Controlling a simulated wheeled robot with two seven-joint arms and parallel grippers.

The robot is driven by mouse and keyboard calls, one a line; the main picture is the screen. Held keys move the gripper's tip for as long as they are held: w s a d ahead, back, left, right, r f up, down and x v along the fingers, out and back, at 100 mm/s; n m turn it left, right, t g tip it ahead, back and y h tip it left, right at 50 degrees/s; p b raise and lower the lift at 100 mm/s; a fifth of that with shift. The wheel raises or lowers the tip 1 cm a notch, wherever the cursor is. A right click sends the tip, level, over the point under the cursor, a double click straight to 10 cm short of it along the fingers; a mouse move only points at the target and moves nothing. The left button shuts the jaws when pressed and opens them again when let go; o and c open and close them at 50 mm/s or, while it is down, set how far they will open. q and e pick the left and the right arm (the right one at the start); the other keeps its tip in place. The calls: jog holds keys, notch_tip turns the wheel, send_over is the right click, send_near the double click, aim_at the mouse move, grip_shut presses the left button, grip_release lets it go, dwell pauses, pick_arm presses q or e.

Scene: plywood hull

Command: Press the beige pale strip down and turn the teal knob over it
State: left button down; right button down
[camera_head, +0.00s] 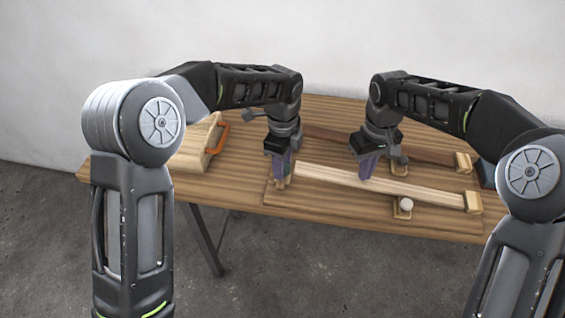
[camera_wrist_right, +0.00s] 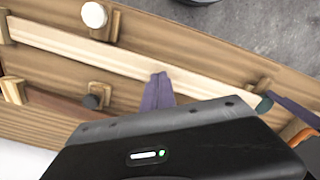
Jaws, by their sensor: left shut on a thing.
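The beige pale strip (camera_head: 420,189) lies along the board on the table, its right end against a wooden end block (camera_head: 474,202). It also crosses the right wrist view (camera_wrist_right: 200,78). My right gripper (camera_head: 366,178) points down with its purple fingers together, their tips at the strip's middle (camera_wrist_right: 160,76). My left gripper (camera_head: 281,184) is shut on the teal knob (camera_wrist_right: 264,103) by the strip's left end. The knob sits by a small wooden block (camera_wrist_right: 258,86). In the head view the fingers mostly hide the knob.
A white knob (camera_head: 406,204) stands on a block at the strip's front side. A dark knob (camera_wrist_right: 91,101) is behind the strip. A dark brown strip (camera_head: 430,151) lies farther back.

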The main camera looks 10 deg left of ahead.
jog(key=shift+f, duration=0.3)
jog(key=shift+f, duration=0.95)
dwell(0.4)
jog(key=shift+f, duration=0.8)
dwell(0.3)
pick_arm(q)
jog(key=shift+n, duration=1.4)
